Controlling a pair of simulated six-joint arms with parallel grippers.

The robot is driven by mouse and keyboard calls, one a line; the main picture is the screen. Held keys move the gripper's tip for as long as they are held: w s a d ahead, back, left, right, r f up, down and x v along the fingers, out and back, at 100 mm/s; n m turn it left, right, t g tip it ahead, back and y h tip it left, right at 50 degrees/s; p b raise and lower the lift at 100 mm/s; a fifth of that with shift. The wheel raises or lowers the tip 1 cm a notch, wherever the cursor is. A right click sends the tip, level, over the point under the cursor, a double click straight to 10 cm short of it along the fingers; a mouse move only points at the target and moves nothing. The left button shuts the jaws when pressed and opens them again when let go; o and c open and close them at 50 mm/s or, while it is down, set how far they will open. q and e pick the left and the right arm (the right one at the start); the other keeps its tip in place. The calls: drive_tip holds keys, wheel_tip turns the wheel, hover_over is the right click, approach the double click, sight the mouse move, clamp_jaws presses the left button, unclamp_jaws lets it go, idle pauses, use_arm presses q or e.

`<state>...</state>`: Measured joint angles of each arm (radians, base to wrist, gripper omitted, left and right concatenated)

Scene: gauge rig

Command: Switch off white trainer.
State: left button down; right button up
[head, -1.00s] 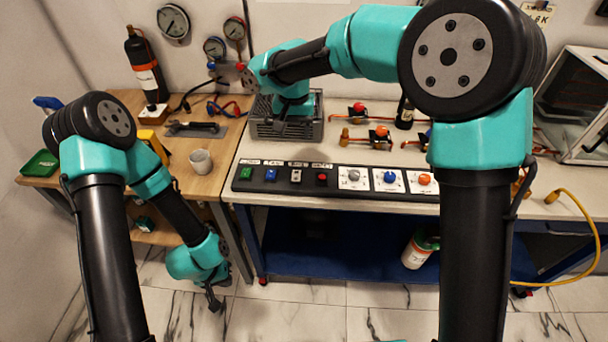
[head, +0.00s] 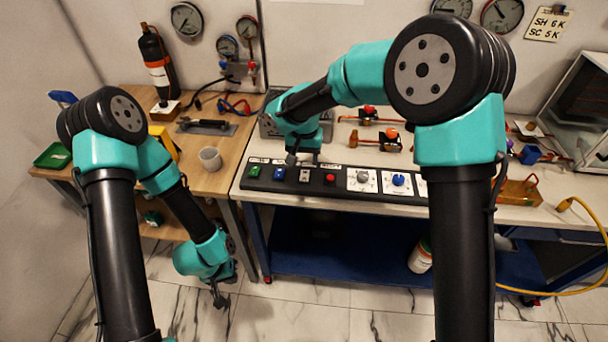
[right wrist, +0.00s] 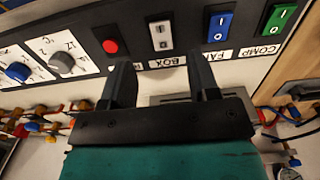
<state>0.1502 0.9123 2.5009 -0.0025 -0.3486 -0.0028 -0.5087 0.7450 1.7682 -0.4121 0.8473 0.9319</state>
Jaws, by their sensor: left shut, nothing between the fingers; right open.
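A white rocker switch (head: 305,175) sits on the black panel (head: 272,186) along the bench's front edge, between a blue switch (head: 280,173) and a red button (head: 330,178). In the right wrist view the white switch (right wrist: 160,35) lies ahead of the space between my right fingers, apart from them. Which way it is rocked I cannot tell. My right gripper (right wrist: 163,78) is open and empty, above the panel's rear edge; its fingers partly cover a label. My left gripper (head: 219,298) is shut and empty, hanging low in front of the wooden table.
A green switch (right wrist: 277,18) is beyond the blue one. A grey knob (head: 361,178) and a blue knob (head: 398,180) are right of the red button. Valve fittings (head: 376,141) stand behind the panel. A glass-fronted box (head: 580,115) is at the far right.

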sight(304, 179)
wheel_tip(304, 179, down, 8)
drive_tip(key=shift+r, duration=0.2)
drive_tip(key=c, duration=0.9)
drive_tip(key=shift+w+g, duration=0.15)
drive_tip(key=shift+g, duration=0.15)
drive_tip(key=shift+w+d+r+g, duration=0.1)
drive_tip(key=shift+g, duration=0.45)
drive_tip(key=shift+w+r+g, duration=0.1)
drive_tip(key=shift+g, duration=0.45)
